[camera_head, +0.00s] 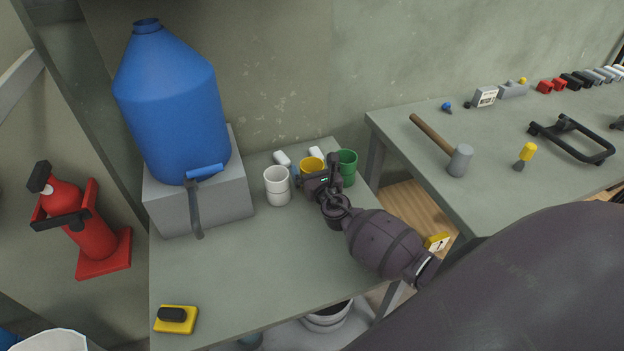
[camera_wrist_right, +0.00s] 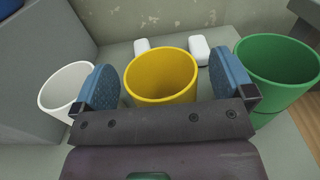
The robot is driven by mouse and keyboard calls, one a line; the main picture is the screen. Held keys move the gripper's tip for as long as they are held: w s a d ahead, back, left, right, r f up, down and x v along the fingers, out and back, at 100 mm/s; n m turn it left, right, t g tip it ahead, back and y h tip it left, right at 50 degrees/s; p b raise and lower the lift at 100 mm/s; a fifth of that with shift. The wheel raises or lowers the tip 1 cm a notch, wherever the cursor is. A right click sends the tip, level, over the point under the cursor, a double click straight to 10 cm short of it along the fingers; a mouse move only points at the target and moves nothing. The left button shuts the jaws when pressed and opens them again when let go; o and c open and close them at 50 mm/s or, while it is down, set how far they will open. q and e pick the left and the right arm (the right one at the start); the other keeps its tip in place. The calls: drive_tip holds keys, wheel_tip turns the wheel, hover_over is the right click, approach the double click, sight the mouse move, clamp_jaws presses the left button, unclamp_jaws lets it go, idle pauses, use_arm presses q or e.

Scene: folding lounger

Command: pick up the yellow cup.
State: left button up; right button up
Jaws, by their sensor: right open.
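The yellow cup (camera_head: 311,166) stands near the back of the grey-green table, between a white cup (camera_head: 277,187) and a green cup (camera_head: 346,167). My right gripper (camera_head: 313,175) is at the yellow cup, and its body hides the cup's lower part. In the right wrist view the yellow cup (camera_wrist_right: 161,76) appears between the two blue fingers of the right gripper (camera_wrist_right: 163,88). The fingers are apart, with visible gaps on both sides of the cup. My left gripper is not in view.
A grey box with a large blue jug (camera_head: 170,110) stands left of the cups. Two small white items (camera_head: 282,158) lie behind the yellow cup. The green cup is close to the right finger.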

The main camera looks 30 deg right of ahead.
drive_tip(key=shift+c, duration=0.5)
drive_tip(key=c, duration=0.9)
drive_tip(key=shift+r, duration=0.15)
